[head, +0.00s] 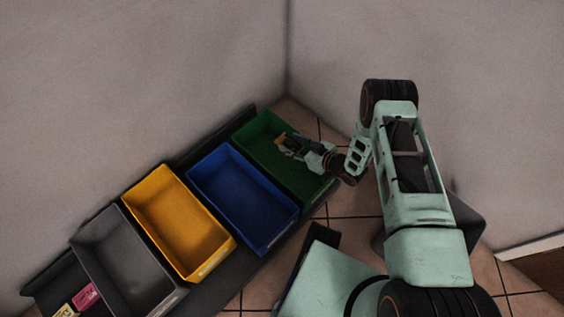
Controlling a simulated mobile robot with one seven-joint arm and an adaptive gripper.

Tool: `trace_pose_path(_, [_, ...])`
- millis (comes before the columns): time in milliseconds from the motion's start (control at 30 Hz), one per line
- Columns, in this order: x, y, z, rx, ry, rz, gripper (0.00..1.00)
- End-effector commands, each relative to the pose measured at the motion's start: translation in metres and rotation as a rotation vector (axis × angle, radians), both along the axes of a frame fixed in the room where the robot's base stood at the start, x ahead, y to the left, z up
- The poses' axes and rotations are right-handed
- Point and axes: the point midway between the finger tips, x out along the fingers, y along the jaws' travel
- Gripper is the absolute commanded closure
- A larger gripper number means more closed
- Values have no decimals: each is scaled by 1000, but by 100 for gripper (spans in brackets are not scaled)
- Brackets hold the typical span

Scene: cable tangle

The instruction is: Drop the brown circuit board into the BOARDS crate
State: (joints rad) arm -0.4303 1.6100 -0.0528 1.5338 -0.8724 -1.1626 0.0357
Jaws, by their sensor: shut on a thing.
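My gripper (295,145) is over the green crate (252,154), the rightmost in a row of crates. It is shut on a small brown piece that looks like the circuit board (281,140). The piece is small and dark here, and the fingers partly cover it. I cannot tell how high it is above the crate floor. No crate label is readable, so I cannot tell which crate is BOARDS.
A blue crate (226,168), a yellow crate (155,195) and a grey crate (112,243) stand left of the green one and look empty. A pink card (85,296) and a yellow card (66,311) lie at the lower left. Walls close off the back.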

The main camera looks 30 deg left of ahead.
Motion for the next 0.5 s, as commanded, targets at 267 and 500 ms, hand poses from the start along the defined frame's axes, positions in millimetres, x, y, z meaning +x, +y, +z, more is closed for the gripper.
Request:
trace_pose_path(267, [0, 1, -33, 1, -1, 0, 82])
trace_pose_path(500, [0, 1, -33, 1, -1, 0, 82])
